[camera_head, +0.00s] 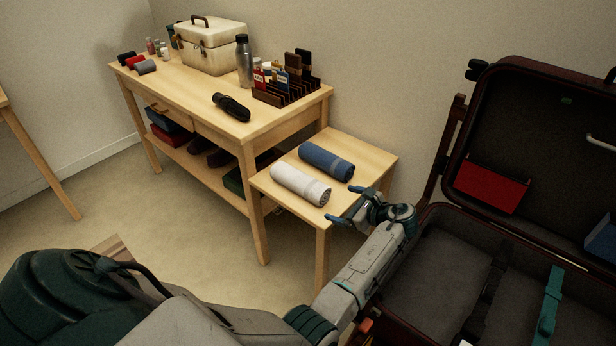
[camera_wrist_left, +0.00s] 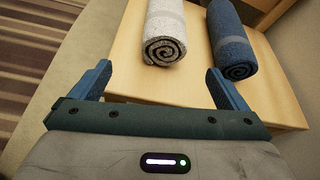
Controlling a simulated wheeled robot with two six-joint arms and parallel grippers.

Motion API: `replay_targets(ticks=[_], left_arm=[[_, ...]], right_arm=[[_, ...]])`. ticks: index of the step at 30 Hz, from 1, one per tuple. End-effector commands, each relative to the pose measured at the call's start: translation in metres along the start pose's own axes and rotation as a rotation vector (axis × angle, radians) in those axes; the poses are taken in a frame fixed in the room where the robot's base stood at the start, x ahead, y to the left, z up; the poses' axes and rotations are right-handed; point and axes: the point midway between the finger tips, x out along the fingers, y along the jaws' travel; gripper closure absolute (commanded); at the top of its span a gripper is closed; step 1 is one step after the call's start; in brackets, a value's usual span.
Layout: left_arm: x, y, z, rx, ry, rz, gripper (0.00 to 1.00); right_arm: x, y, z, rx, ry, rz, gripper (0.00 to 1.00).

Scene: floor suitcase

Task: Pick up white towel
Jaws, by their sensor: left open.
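The white towel (camera_head: 300,184) is rolled up and lies on the small wooden side table, next to a rolled blue towel (camera_head: 327,161). In the left wrist view the white towel (camera_wrist_left: 164,32) lies ahead, its spiral end facing me. The blue towel (camera_wrist_left: 230,42) is to its right. My left gripper (camera_head: 346,206) is open and empty at the table's near right edge, just short of the white towel's near end. In the left wrist view its two fingers (camera_wrist_left: 158,84) are spread wide, with the white towel beyond them. My right gripper does not show.
The side table (camera_head: 368,155) has bare wood around the towels. A larger table (camera_head: 190,100) behind holds a white case (camera_head: 210,46), a bottle (camera_head: 244,62), a dark rack (camera_head: 287,88) and a black umbrella-like item (camera_head: 231,107). An open suitcase (camera_head: 440,250) stands at right.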

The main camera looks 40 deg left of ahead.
Motion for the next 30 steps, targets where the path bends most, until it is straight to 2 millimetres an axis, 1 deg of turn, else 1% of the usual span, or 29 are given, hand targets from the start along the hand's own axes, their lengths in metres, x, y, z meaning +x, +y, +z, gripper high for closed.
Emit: replay_targets(ticks=[5, 9, 11, 17, 19, 22, 25, 27, 30], left_arm=[[0.017, -0.001, 0.001, 0.001, -0.004, 0.0, 0.04], [0.04, -0.001, 0.001, 0.001, -0.004, 0.0, 0.04], [0.049, -0.001, 0.001, 0.001, -0.004, 0.001, 0.04], [0.064, -0.003, 0.001, 0.001, -0.002, 0.0, 0.04], [0.072, -0.005, 0.003, 0.0, -0.003, 0.0, 0.04], [0.087, -0.009, 0.004, -0.001, -0.004, 0.001, 0.04], [0.102, -0.008, 0.004, 0.001, -0.004, 0.001, 0.04], [0.107, -0.008, 0.004, 0.0, -0.002, 0.001, 0.04], [0.108, -0.008, 0.004, 0.0, 0.0, 0.0, 0.04]], right_arm=[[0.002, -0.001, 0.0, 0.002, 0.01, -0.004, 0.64], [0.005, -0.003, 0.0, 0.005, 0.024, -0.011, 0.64], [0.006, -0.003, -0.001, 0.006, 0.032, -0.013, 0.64], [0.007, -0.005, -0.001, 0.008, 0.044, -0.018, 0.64], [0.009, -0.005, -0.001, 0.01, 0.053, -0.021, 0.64], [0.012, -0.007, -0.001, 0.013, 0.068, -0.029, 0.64], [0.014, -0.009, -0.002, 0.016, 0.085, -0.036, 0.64], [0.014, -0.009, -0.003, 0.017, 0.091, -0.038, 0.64], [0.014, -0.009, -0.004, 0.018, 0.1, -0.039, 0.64]])
